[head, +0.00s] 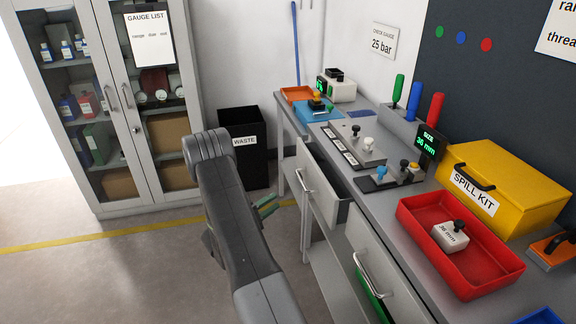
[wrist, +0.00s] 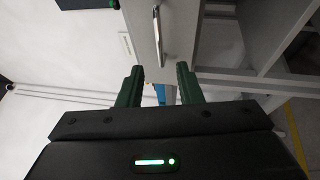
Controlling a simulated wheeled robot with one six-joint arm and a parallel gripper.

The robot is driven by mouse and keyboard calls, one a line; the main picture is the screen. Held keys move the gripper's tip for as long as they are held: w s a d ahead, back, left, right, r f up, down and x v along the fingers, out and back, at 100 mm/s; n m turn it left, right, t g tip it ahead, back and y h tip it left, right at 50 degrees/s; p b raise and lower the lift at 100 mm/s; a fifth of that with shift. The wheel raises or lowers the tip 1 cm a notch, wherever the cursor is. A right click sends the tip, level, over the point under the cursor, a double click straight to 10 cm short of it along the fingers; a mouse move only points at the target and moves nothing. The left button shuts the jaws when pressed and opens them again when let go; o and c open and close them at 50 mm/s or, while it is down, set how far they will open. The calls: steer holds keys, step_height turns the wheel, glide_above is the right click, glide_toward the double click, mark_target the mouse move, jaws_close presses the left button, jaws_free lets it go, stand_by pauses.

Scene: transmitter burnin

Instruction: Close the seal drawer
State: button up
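Two grey fronts with bar handles show under the bench in the head view. The farther one, a drawer (head: 326,192), stands pulled out, with a dark gap behind its front. Its handle (head: 304,184) faces left. The nearer front (head: 392,278) has its own handle (head: 374,278). I can read no seal label on either. My gripper (head: 267,206) is left of the farther drawer, apart from it. In the wrist view my gripper (wrist: 158,82) has its green fingers spread with nothing held. A bar handle (wrist: 158,36) on a grey front (wrist: 180,38) lies ahead of them.
The bench (head: 385,205) carries gauges, a red tray (head: 490,278) and a yellow spill kit (head: 505,190). A black waste bin (head: 243,150) and a glass cabinet (head: 110,110) stand behind. Floor left of my arm is clear. Something green (head: 372,298) shows below the nearer handle.

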mark_target(301, 180)
steer(key=x, duration=0.4)
steer(key=p+x, duration=0.1)
steer(key=x, duration=0.4)
steer(key=p+x, duration=0.1)
steer(key=x, duration=0.4)
steer(key=shift+w+a, duration=0.25)
steer(key=shift+w, duration=0.05)
steer(key=shift+c, duration=0.4)
jaws_close()
